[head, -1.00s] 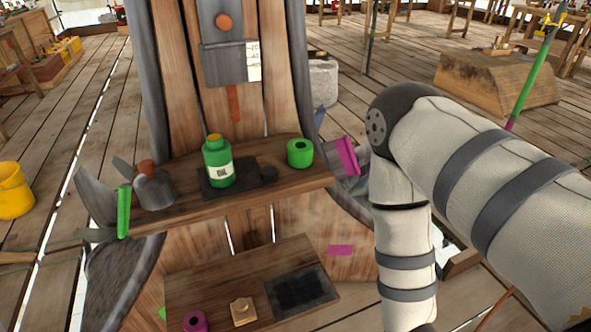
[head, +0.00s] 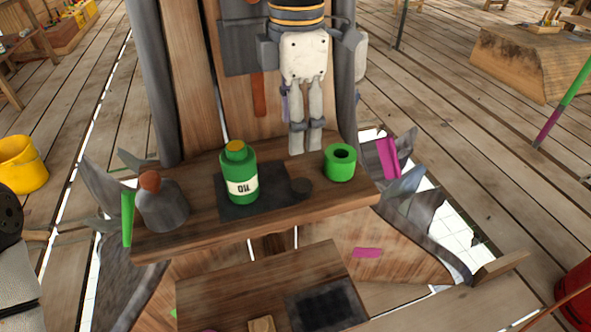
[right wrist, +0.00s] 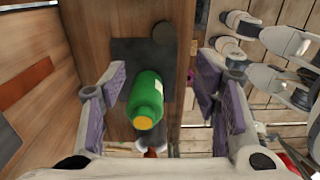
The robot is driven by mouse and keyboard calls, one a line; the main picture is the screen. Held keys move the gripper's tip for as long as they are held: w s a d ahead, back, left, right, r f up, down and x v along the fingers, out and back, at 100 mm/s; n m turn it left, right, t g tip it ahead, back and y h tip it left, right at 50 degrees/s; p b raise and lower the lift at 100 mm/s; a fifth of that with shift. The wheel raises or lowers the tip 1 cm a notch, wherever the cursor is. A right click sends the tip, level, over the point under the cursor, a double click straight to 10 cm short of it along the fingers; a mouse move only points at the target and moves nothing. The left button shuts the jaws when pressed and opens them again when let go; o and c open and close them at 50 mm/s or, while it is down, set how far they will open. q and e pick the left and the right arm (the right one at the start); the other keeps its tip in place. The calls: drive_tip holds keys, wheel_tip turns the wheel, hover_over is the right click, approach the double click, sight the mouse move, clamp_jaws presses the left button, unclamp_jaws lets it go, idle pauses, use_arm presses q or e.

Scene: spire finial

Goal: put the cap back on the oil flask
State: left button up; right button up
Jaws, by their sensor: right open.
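The green oil flask (head: 239,177) stands upright on a dark mat on the wooden shelf, with a white label and a yellow-orange top. It also shows in the right wrist view (right wrist: 147,97). My right gripper (head: 305,143) points down behind the disc, right of the flask. In the right wrist view its fingers (right wrist: 160,80) are apart, with nothing gripped; the flask appears between them. My left gripper is out of view.
A green hollow cylinder (head: 340,163) stands right of the disc. A grey can with a reddish top (head: 161,203) and a green-handled tool (head: 128,218) are at the shelf's left. A lower wooden ledge (head: 235,290) juts out below. The upright boards rise behind the shelf.

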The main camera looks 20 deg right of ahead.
drive_tip(key=shift+s, duration=0.15)
hover_over(302, 185)
drive_tip(key=f, duration=0.4)
drive_tip(key=a+f, duration=0.1)
drive_tip(key=f, duration=0.2)
drive_tip(key=f, duration=0.2)
drive_tip(key=d+f, duration=0.1)
drive_tip(key=f, duration=0.1)
drive_tip(key=shift+f, duration=0.65)
